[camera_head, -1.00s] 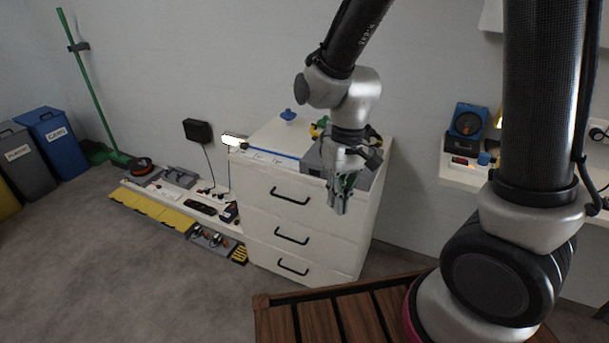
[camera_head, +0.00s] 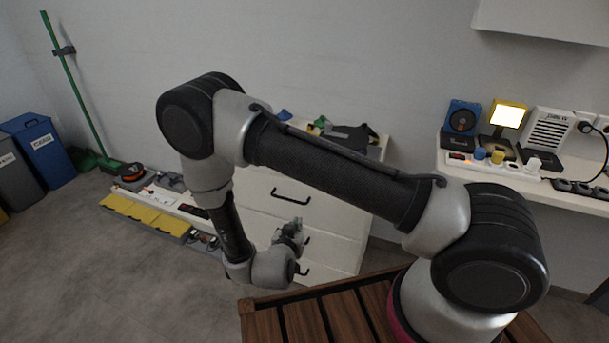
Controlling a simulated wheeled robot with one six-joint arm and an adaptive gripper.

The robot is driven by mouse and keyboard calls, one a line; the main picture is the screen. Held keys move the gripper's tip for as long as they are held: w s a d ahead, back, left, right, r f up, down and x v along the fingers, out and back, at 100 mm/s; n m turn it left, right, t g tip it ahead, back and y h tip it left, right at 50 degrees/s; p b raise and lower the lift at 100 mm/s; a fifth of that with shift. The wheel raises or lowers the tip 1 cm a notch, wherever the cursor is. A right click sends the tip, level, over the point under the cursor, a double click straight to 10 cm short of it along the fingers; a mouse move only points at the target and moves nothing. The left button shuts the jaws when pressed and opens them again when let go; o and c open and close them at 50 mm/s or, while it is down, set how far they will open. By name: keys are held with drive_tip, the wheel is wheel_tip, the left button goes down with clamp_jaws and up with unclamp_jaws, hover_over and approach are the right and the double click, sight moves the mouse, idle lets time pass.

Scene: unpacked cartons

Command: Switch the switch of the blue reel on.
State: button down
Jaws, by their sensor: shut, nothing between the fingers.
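The blue reel (camera_head: 463,118), a blue square unit with a round black face, stands at the left end of the white shelf on the right. Its switch is too small to make out. In front of it lies a white strip (camera_head: 480,167) with a red-lit part at its left and several coloured plugs. My gripper (camera_head: 292,234) is low in front of the white drawer cabinet, far left of the reel and below it. It is small in view, shut and empty.
A lit yellow lamp (camera_head: 509,115) and a white heater (camera_head: 548,138) stand right of the reel. The white shelf (camera_head: 590,205) has a front edge near my arm. The drawer cabinet (camera_head: 339,212) stands behind my gripper. A slatted wooden top (camera_head: 310,315) is below.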

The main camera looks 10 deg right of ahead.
wheel_tip(320, 180, up, 10)
drive_tip(key=m+t+h, duration=0.1)
drive_tip(key=t+h, duration=0.2)
drive_tip(key=shift+w+d+f+t, duration=0.25)
drive_tip(key=shift+w+d+t, duration=0.15)
drive_tip(key=shift+w, duration=0.05)
drive_tip(key=shift+w, duration=0.1)
drive_tip(key=x, duration=1.4)
drive_tip(key=shift+w, duration=0.3)
drive_tip(key=shift+s, duration=0.1)
